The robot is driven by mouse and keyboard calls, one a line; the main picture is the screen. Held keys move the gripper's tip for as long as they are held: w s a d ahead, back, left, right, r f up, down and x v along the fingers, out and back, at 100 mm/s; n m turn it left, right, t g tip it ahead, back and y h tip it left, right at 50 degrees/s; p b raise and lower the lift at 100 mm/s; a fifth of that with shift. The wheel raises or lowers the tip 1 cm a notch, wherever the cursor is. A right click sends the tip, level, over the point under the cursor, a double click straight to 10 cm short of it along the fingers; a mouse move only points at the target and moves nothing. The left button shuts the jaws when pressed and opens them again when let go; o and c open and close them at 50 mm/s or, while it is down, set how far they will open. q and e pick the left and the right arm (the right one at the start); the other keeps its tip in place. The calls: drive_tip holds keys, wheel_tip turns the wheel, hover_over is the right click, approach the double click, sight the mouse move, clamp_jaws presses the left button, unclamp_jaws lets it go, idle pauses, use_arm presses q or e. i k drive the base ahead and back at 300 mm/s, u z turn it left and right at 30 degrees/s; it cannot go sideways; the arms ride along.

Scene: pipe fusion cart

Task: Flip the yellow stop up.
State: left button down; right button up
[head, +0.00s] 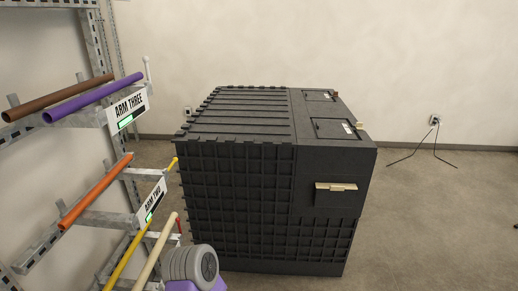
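A small yellow stop (172,164) shows at the front end of the rack arm labelled ARM TWO, just above its label plate (152,201). It looks like a short peg leaning up and to the right; its exact angle is hard to tell at this size. An orange pipe (95,191) lies on that arm. A grey and purple rounded part at the bottom edge looks like a link of my own arm. Neither of my grippers shows in the head view.
ARM THREE (128,108) above carries a brown pipe (58,97) and a purple pipe (93,98), with an upright white stop (147,68). Below are a yellow pipe (124,261), a cream pipe (155,252) and a red stop (179,225). A large black crate (235,190) stands close right of the rack.

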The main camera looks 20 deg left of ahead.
sight(175, 160)
drive_tip(key=u, duration=0.1)
drive_tip(key=i, duration=1.7)
drive_tip(key=u, duration=1.25)
drive_tip(key=i, duration=0.5)
drive_tip(key=u, duration=0.5)
